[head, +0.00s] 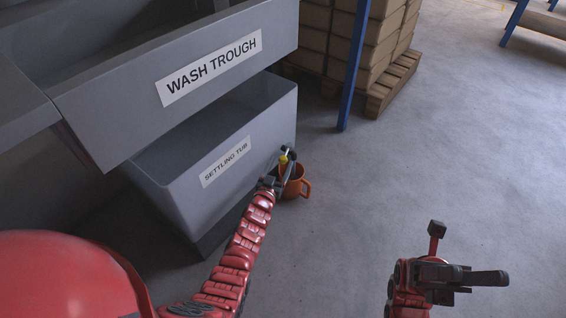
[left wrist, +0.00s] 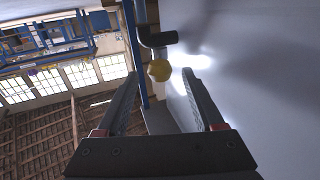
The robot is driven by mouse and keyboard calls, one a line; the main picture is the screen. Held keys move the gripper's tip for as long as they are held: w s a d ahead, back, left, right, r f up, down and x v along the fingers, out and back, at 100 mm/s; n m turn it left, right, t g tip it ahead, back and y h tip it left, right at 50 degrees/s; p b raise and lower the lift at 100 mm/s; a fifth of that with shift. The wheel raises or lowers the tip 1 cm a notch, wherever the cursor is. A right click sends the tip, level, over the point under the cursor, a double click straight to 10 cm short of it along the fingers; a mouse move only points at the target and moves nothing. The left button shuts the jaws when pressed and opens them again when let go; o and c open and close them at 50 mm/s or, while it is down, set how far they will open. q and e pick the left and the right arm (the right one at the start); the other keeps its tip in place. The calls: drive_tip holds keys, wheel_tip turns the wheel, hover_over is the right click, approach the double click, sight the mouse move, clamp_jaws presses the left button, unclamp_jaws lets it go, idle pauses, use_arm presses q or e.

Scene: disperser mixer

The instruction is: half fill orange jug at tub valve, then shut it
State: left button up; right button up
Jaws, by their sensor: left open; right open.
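The grey settling tub (head: 170,168) stands below the wash trough. A yellow valve knob (head: 283,160) with a dark pipe is at its right end; the knob (left wrist: 159,71) also shows in the left wrist view, beside the dark pipe (left wrist: 158,39). The orange jug (head: 298,186) stands at the tub's end near the valve, its handle to the right. Its contents are hidden. My left gripper (head: 284,169) is open at the valve, the knob appearing between its fingertips; I cannot tell whether they touch it. My right gripper (head: 480,282) is open and empty over the floor.
The wash trough (head: 120,107) overhangs the tub. A blue post (head: 354,70) and a pallet (head: 393,84) with stacked boxes (head: 375,45) stand behind. The grey floor (head: 450,150) to the right is clear.

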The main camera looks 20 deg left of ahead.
sight(281, 163)
use_arm(q)
drive_tip(key=w+b, duration=0.1)
drive_tip(key=w, duration=0.2)
drive_tip(key=shift+w+b, duration=0.1)
drive_tip(key=shift+b, duration=0.2)
use_arm(e)
drive_tip(key=s+d+r+n+t+h, duration=0.4)
drive_tip(key=s+n+t+h, duration=0.2)
drive_tip(key=n+h, duration=0.3)
drive_tip(key=s+h, duration=0.1)
drive_tip(key=h, duration=0.3)
drive_tip(key=shift+d+n, duration=0.2)
drive_tip(key=shift+n, duration=0.2)
use_arm(q)
clamp_jaws()
